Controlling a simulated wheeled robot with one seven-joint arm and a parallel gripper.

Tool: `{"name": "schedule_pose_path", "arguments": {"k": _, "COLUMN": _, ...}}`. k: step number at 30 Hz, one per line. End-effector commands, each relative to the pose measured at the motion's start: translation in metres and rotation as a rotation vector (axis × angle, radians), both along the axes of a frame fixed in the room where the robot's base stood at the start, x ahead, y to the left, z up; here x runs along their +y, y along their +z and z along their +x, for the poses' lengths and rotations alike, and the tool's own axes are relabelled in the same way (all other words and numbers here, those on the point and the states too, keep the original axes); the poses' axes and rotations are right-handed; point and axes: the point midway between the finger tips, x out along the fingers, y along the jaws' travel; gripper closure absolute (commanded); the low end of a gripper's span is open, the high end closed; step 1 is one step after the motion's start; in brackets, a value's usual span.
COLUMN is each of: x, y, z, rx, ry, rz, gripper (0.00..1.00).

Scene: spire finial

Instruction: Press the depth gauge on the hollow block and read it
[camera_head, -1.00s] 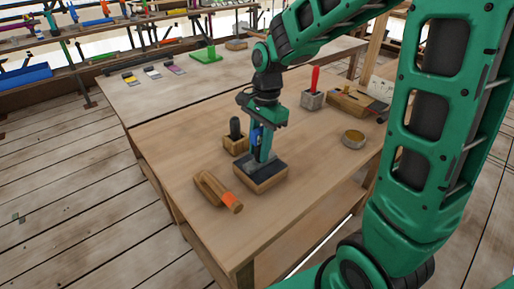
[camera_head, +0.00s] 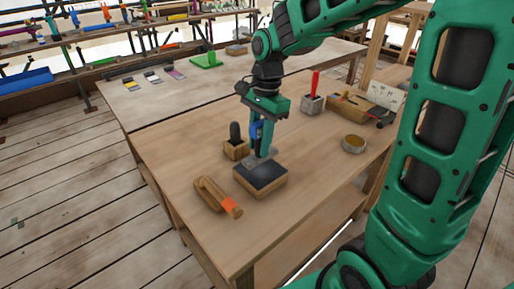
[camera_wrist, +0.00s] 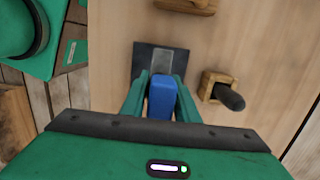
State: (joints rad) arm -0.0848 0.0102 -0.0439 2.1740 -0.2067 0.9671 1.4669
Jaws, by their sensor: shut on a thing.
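My gripper (camera_head: 262,132) is shut on the blue depth gauge (camera_head: 254,131), which points down; the gauge also shows between the fingers in the wrist view (camera_wrist: 162,98). A grey plate (camera_wrist: 162,66), apparently the gauge's foot, shows below it. The hollow block (camera_head: 262,187) is a low wooden block with a dark top, which also shows in the wrist view (camera_wrist: 142,62). The gauge is over the back part of the block. I cannot tell whether the foot touches its top. The gauge's reading cannot be seen.
A wooden holder with a black-handled tool (camera_head: 236,144) stands behind the block. A wooden piece with an orange end (camera_head: 217,196) lies at left. A red-handled tool (camera_head: 314,88), a wooden box (camera_head: 348,107) and a round tin (camera_head: 353,144) stand at right. The table's front is clear.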

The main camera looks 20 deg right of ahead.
Motion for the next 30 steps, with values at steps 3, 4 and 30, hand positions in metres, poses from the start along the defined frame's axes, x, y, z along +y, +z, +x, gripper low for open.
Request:
{"name": "schedule_pose_path", "arguments": {"k": 3, "x": 0.0000, "y": 0.0074, "z": 0.0000, "rx": 0.000, "ry": 0.000, "rz": 0.000, "gripper": 0.99}}
{"name": "schedule_pose_path", "arguments": {"k": 4, "x": 0.0001, "y": 0.0085, "z": 0.0000, "rx": 0.000, "ry": 0.000, "rz": 0.000, "gripper": 0.99}}
{"name": "schedule_pose_path", "arguments": {"k": 30, "x": 0.0000, "y": 0.0109, "z": -0.0001, "rx": 0.000, "ry": 0.000, "rz": 0.000, "gripper": 0.99}}
